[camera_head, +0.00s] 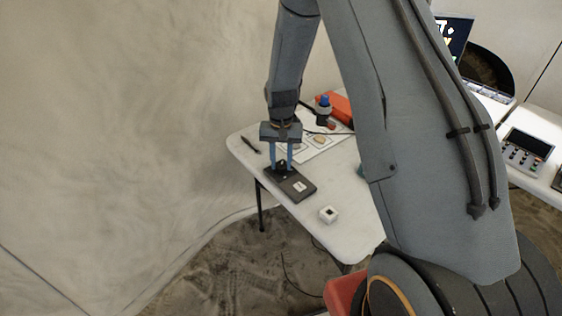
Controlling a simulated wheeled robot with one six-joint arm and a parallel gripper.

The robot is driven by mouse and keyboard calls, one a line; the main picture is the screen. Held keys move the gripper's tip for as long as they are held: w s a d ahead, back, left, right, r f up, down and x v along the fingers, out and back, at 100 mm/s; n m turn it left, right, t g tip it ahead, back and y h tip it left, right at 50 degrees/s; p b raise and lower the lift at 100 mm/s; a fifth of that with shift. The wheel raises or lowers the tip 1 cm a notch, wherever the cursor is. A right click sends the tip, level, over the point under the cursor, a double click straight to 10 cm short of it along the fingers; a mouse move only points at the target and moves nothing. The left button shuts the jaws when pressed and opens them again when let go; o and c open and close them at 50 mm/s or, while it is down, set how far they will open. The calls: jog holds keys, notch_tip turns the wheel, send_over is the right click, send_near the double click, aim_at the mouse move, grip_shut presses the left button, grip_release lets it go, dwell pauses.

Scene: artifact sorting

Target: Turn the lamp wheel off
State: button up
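A flat dark box (299,187) with a small white label lies near the left part of the white table. A small dark raised part at its far end may be the lamp wheel, but it is mostly hidden by my fingers. My gripper (282,166) points down over that end. Its two blue fingers are apart, one on each side of the raised part. I cannot tell whether they touch or squeeze it. No lit lamp can be made out.
A grey control panel (525,150) stands at right. My arm hides much of the table.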

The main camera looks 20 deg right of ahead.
jog(key=shift+n, duration=0.3)
jog(key=n, duration=0.2)
jog(key=shift+n, duration=0.4)
jog(key=n, duration=0.3)
jog(key=shift+w+n+b, duration=0.1)
jog(key=shift+n+b, duration=0.25)
jog(key=shift+n, duration=0.05)
jog(key=n, duration=0.6)
jog(key=shift+a+r+n, duration=0.1)
jog(key=shift+n, duration=0.3)
jog(key=o, duration=1.1)
jog(key=shift+c, duration=0.2)
